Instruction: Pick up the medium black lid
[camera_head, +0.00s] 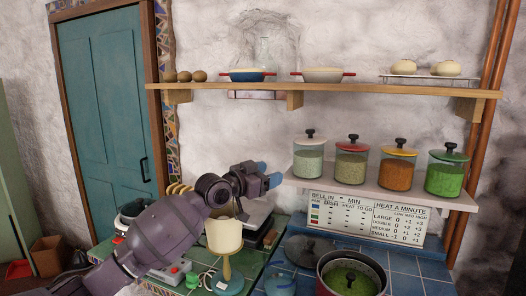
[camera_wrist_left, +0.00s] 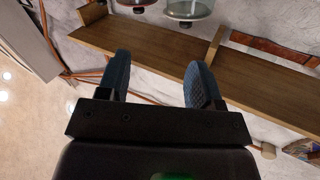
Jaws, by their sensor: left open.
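My left gripper (camera_head: 272,175) is raised well above and left of the lid, near the left end of the jar shelf. Its two blue fingers are apart and empty, also in the left wrist view (camera_wrist_left: 160,82). The lid does not show in the wrist view. My right gripper is not in view.
Several glass jars stand on the low shelf (camera_head: 290,181), above a sign (camera_head: 366,217). A long wooden shelf (camera_head: 350,89) with pans is higher. A cream lamp-like object (camera_head: 222,236) stands below my left arm. A blue-grey lidded item (camera_head: 280,286) is at the front.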

